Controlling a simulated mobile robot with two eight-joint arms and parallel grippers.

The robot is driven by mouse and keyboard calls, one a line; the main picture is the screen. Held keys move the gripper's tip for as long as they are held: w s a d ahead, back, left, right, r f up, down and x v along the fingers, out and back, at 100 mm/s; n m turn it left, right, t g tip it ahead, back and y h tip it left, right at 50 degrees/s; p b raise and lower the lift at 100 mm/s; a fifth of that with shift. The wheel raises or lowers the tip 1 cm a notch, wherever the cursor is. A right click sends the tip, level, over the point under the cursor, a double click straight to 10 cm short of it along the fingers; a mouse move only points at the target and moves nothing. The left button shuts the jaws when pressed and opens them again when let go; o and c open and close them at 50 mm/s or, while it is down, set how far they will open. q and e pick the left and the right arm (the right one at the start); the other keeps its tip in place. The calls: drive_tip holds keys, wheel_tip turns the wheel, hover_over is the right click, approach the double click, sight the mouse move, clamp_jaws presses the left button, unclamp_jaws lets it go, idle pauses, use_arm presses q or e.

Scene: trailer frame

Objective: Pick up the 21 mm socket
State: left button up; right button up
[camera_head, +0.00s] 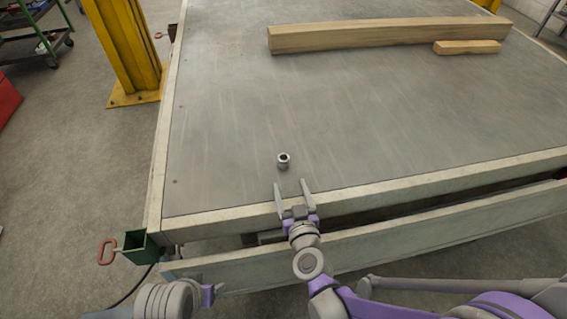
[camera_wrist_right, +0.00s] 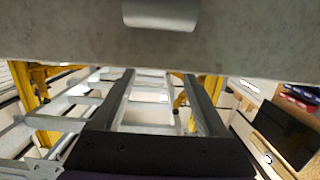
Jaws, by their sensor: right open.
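The 21 mm socket (camera_head: 283,160) is a small grey metal cylinder with a dark opening on top. It stands upright on the grey trailer deck (camera_head: 225,120), a short way in from the near edge. In the right wrist view, the socket (camera_wrist_right: 147,12) is cut off by the top edge. My right gripper (camera_head: 291,184) is open and empty, just on the near side of the socket and apart from it. Its two spread fingers also show in the right wrist view (camera_wrist_right: 160,75).
A long wooden beam (camera_head: 385,36) and a short wood block (camera_head: 467,47) lie at the deck's far side. A pale frame rail (camera_head: 400,192) borders the near edge. A yellow post (camera_head: 125,45) stands left of the trailer. The deck around the socket is clear.

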sight(285, 166)
drive_tip(key=x, duration=0.4)
drive_tip(key=b+x, duration=0.1)
drive_tip(key=x, duration=0.3)
drive_tip(key=shift+w+r, duration=0.2)
drive_tip(key=shift+w, duration=0.05)
drive_tip(key=shift+d, duration=0.1)
clamp_jaws()
